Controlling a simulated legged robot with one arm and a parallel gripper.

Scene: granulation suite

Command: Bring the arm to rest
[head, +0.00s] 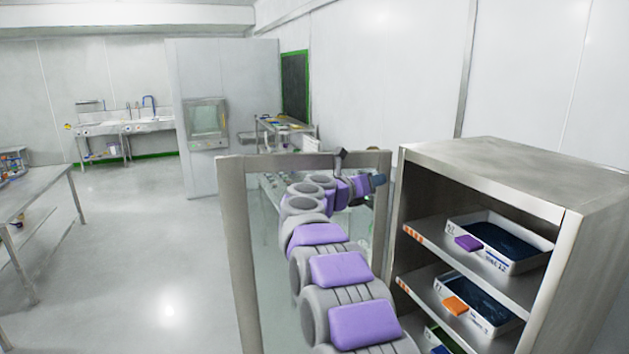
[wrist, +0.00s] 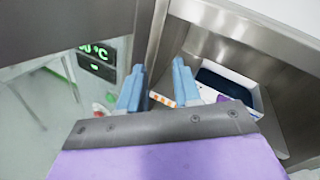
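My arm (head: 338,268), with grey joints and purple pads, reaches forward from the bottom of the head view. My gripper (head: 377,181) is at its far end, small in the head view, in front of a metal-framed glass panel. In the wrist view my gripper (wrist: 158,65) shows two blue fingers standing apart with nothing held between them. Behind the fingers are a metal upright and part of the shelf unit. Whether the fingers touch anything cannot be told.
The metal frame (head: 233,230) stands close left of my arm. The shelf unit (head: 575,225) on the right holds a white tray (head: 528,265) with a purple tag and another with an orange tag. A green-lit display (wrist: 97,50) is left of the fingers. Open floor (head: 150,270) lies left.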

